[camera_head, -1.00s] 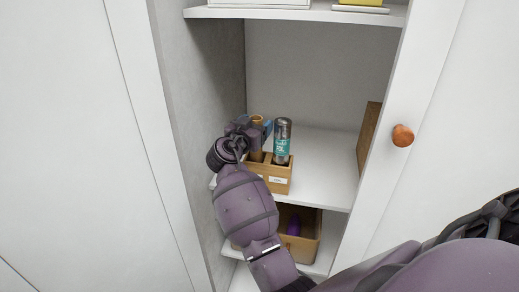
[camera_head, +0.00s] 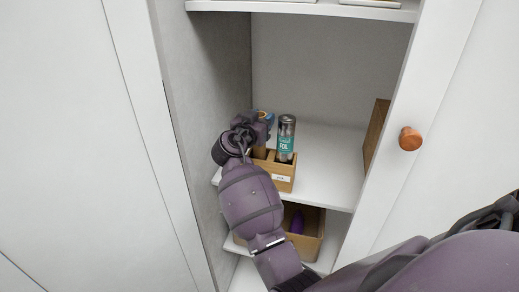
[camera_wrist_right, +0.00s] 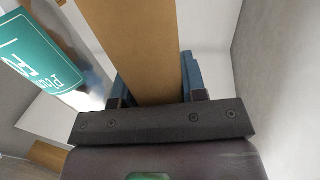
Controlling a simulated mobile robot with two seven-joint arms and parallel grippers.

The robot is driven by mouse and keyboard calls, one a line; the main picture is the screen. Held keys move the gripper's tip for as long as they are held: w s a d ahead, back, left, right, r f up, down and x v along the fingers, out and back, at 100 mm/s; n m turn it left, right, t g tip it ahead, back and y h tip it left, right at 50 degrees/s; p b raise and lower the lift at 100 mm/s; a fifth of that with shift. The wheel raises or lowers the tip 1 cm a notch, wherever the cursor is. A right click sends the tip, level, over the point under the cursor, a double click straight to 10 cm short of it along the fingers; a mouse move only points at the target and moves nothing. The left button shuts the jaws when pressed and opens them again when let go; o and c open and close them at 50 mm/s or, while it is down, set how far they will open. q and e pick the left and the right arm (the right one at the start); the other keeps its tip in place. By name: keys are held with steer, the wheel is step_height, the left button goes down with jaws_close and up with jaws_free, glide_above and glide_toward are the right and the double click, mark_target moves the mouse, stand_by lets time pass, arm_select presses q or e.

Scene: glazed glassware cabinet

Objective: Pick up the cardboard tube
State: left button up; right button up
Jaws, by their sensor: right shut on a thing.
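The brown cardboard tube (camera_wrist_right: 133,45) runs between the blue fingers of my right gripper (camera_wrist_right: 155,80) in the right wrist view. That gripper is shut on it. In the head view my right gripper (camera_head: 262,122) is at the left part of a small wooden holder (camera_head: 283,182) on the middle shelf. It covers much of the tube; a brown part of the tube (camera_head: 259,153) shows below the fingers, at the holder. I cannot tell whether the tube's lower end rests in the holder. My left gripper is not in view.
A silver and teal foil can (camera_head: 286,140) stands in the holder just right of the tube; it also shows in the wrist view (camera_wrist_right: 38,62). The cabinet's left wall (camera_head: 205,90) is close to my wrist. A wooden box (camera_head: 311,238) with a purple item sits below. The shelf's right side is clearer.

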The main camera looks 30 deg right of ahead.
steer(key=shift+c, duration=1.1)
steer(key=shift+r, duration=0.1)
